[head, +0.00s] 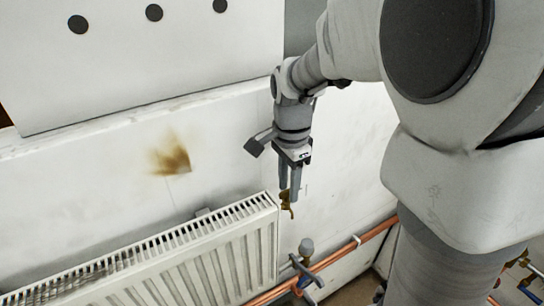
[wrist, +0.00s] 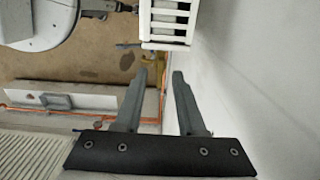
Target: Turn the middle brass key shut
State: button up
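My gripper (head: 289,195) points down in front of the white wall, beside the upper right end of the white radiator (head: 250,250). A small brass piece (head: 287,203), which looks like a brass key, shows right at the fingertips in the head view. I cannot tell whether they touch it. In the wrist view the two fingers of my gripper (wrist: 160,72) stand apart with a gap between them, and no brass shows in that gap. Which of the keys is the middle one cannot be told from these views.
A valve with a grey knob (head: 306,246) and a copper pipe (head: 335,257) lie below right of the radiator. More brass fittings (head: 525,264) show at the lower right. The wall (wrist: 245,70) is close on the right in the wrist view.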

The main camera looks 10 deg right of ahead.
notch_tip(320, 180, up, 17)
jog(key=shift+r+p, duration=0.2)
jog(key=shift+p, duration=0.25)
dwell(0.4)
jog(key=s+f+n+t, duration=0.2)
jog(key=s+f+n, duration=0.2)
jog(key=s+n, duration=0.3)
jog(key=s+f+n+t, duration=0.3)
jog(key=s+n, duration=0.4)
jog(key=shift+s+f+n+t, duration=0.3)
jog(key=shift+f, duration=0.05)
